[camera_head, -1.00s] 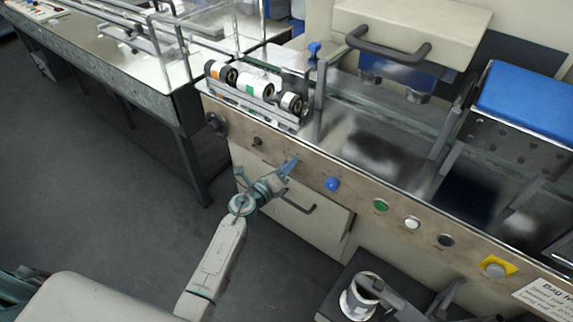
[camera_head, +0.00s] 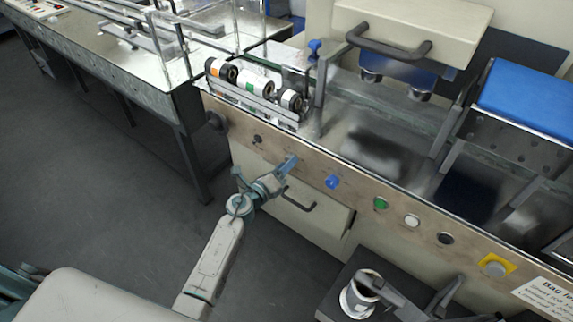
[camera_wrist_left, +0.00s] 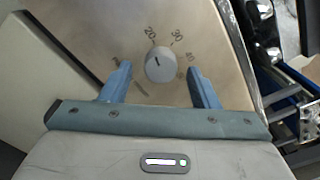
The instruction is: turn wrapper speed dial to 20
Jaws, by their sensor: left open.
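The speed dial (camera_wrist_left: 160,64) is a round, light grey knob with a short dark pointer line, in the upper middle of the left wrist view. Printed numbers ring it; 20 is just above it, with 30 and 40 to the right. The line points roughly up, near the 20, but its exact reading is hard to tell. My left gripper (camera_wrist_left: 160,86) is open, with one blue finger on each side of the dial and a visible gap to each. My right gripper is not in view.
Along the panel (camera_head: 355,194) are a dark knob (camera_head: 257,139), a blue knob (camera_head: 332,182), a green button (camera_head: 381,204), a white button (camera_head: 412,222) and a yellow-backed button (camera_head: 495,268). Below my gripper is a drawer handle (camera_head: 300,202). Floor at left is clear.

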